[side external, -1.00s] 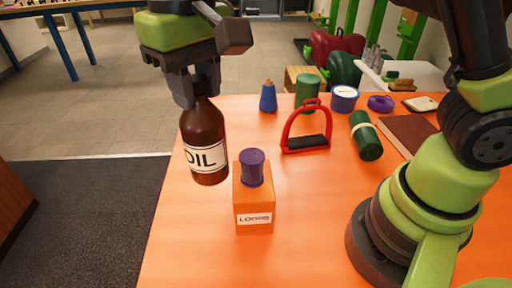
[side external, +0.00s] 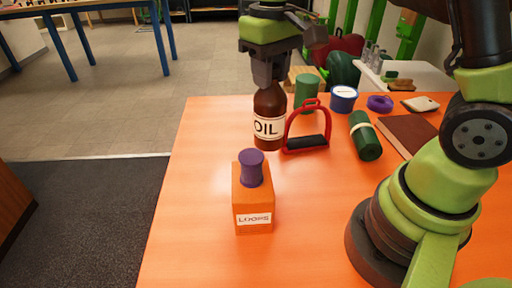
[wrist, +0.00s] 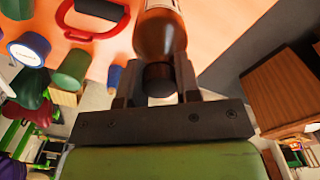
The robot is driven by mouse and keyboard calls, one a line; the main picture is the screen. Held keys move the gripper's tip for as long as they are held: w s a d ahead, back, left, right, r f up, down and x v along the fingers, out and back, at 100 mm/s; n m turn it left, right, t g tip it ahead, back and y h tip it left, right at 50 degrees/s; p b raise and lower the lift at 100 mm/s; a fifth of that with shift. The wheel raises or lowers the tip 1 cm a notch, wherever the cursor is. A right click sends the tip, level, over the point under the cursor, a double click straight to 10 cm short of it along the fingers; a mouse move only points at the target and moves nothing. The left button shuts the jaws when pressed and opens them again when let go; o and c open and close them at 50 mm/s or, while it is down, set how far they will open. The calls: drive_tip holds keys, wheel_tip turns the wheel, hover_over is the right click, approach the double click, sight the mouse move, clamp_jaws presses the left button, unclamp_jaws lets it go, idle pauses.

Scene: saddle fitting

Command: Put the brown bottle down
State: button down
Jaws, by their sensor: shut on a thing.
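The brown bottle (side external: 269,112) has a white label reading OIL and hangs upright. My gripper (side external: 270,84) is shut on its neck from above. In the side view the bottle is behind the orange box and left of the red stirrup; whether its base touches the table is hard to tell. In the wrist view the bottle (wrist: 162,32) points away between the two fingers of my gripper (wrist: 158,85). The blue cone-shaped thing is hidden behind the bottle in the side view.
An orange LOOPS box (side external: 254,205) carries a purple spool (side external: 251,168). A red stirrup (side external: 306,128), a green cylinder (side external: 307,92), a green roll (side external: 365,136), a white-topped blue tin (side external: 343,98) and a brown book (side external: 407,135) lie nearby. The orange tabletop (side external: 205,150) is clear at left.

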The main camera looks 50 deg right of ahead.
sight(280, 94)
drive_tip(key=shift+n, duration=0.7)
drive_tip(key=s+f, duration=0.1)
drive_tip(key=f, duration=0.1)
drive_tip(key=s+f, duration=0.1)
drive_tip(key=shift+s+a+f, duration=0.1)
drive_tip(key=shift+s+f, duration=0.05)
drive_tip(key=shift+f, duration=0.25)
drive_tip(key=w+r+m, duration=0.1)
drive_tip(key=r, duration=0.1)
drive_tip(key=w+r+m, duration=0.1)
drive_tip(key=w+r, duration=0.1)
drive_tip(key=w+r+m, duration=0.1)
drive_tip(key=r, duration=0.2)
drive_tip(key=shift+w, duration=0.4)
drive_tip(key=w+m, duration=0.5)
drive_tip(key=w, duration=0.3)
drive_tip(key=w+f+m, duration=0.4)
drive_tip(key=f+m, duration=0.2)
drive_tip(key=f, duration=0.4)
drive_tip(key=shift+w+d+f, duration=0.15)
drive_tip(key=shift+d+f, duration=0.2)
drive_tip(key=shift+d, duration=0.05)
drive_tip(key=shift+f, duration=0.55)
drive_tip(key=c, duration=0.8)
unclamp_jaws()
drive_tip(key=shift+o, duration=0.2)
